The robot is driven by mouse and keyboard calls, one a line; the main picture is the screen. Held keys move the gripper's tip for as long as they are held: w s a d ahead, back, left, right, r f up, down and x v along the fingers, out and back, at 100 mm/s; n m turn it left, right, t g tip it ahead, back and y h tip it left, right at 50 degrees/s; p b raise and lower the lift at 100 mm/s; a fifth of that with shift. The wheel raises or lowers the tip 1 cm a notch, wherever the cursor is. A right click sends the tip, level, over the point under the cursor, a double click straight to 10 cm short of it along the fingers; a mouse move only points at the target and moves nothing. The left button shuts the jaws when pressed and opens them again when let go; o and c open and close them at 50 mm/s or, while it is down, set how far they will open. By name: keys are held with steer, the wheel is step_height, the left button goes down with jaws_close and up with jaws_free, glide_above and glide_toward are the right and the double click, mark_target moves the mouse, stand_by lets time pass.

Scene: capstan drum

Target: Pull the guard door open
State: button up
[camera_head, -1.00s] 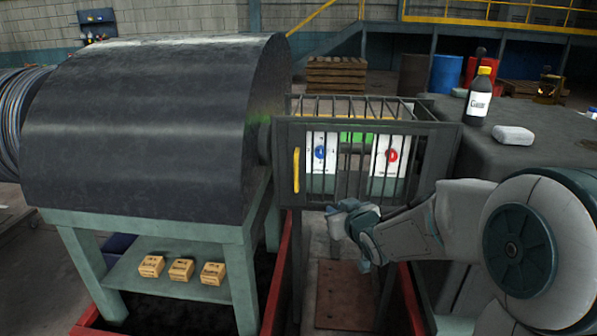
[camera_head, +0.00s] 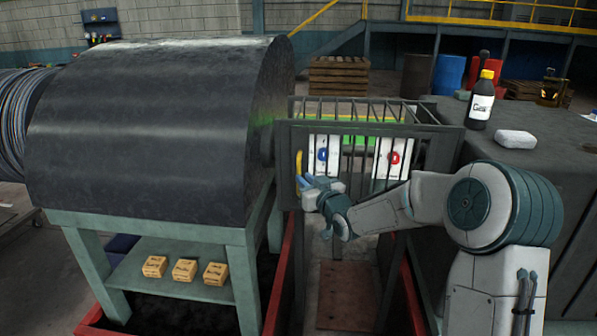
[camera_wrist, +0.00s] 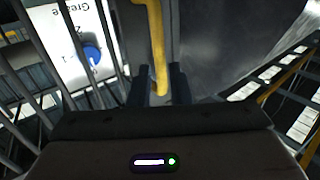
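The guard door (camera_head: 345,128) is a dark barred frame on the front of a cage beside the drum, and it looks shut. Its yellow handle (camera_head: 298,170) stands upright at the door's left edge. My gripper (camera_head: 303,182) is at the lower part of the handle. In the wrist view the yellow handle (camera_wrist: 156,45) runs down between the two dark fingers (camera_wrist: 163,84), with gaps at its sides, so the gripper looks open around it. Whether the fingers touch the handle is not clear.
A large dark drum (camera_head: 150,120) on a green stand fills the left. Behind the bars are white panels with a blue knob (camera_head: 321,155) and a red knob (camera_head: 394,158). A bottle (camera_head: 481,100) and a pale block (camera_head: 515,139) stand on the dark cabinet at right.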

steer(key=shift+p+x, duration=0.4)
steer(key=shift+x, duration=1.95)
jaws_close()
steer(key=shift+d, duration=0.1)
steer(key=shift+s, duration=0.2)
